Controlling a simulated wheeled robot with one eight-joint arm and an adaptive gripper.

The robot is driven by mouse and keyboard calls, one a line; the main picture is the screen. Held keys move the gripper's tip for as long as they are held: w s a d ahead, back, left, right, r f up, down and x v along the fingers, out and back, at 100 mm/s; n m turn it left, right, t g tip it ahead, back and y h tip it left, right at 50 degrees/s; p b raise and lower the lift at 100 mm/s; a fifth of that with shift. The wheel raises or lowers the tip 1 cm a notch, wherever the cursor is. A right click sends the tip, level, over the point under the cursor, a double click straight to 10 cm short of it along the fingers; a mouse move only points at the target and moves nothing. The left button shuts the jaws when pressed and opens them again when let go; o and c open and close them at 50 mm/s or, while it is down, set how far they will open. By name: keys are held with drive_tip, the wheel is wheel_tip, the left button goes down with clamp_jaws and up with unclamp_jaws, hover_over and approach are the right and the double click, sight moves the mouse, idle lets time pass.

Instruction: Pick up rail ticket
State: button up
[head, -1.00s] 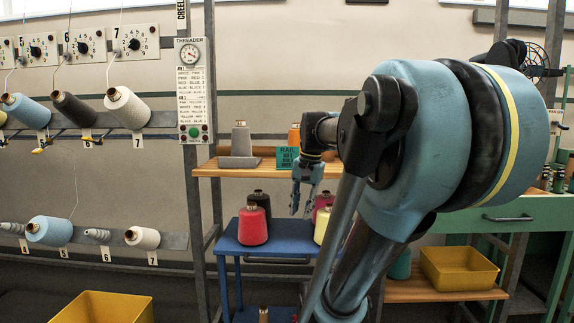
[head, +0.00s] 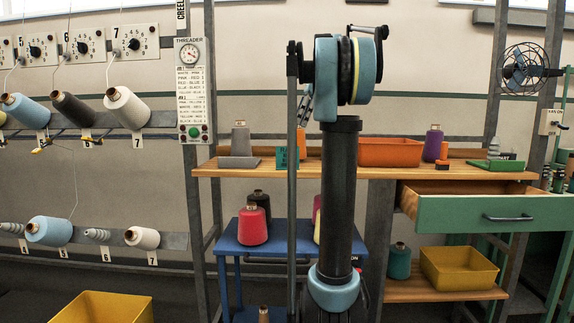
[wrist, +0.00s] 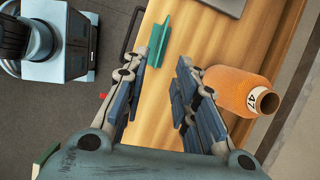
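The rail ticket (head: 282,158) is a small teal-green card with dark lettering. It stands on the wooden shelf, partly hidden by my arm in the head view. In the wrist view the ticket (wrist: 158,42) looks like a folded, upright card near the edge of the wood, beyond the fingertips. My gripper (wrist: 154,72) is open, with nothing between its fingers. In the head view my gripper (head: 305,106) is mostly hidden behind my arm, above the shelf.
An orange cone (wrist: 238,92) tagged 47 stands close beside the right finger. A grey stand (head: 238,160) with a cone is left of the ticket. An orange bin (head: 390,153) and purple cone (head: 433,143) stand to the right. A green drawer (head: 490,212) sticks out.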

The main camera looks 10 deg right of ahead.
drive_tip(key=w, duration=0.1)
approach(281, 168)
drive_tip(key=shift+w+a+f+m, duration=0.1)
drive_tip(key=shift+w+m, duration=0.2)
drive_tip(key=shift+w, duration=0.3)
drive_tip(key=shift+s+x, duration=0.2)
drive_tip(key=shift+x, duration=1.15)
drive_tip(key=shift+s+x, duration=0.2)
drive_tip(key=shift+x, duration=1.15)
drive_tip(key=shift+c, duration=0.3)
clamp_jaws()
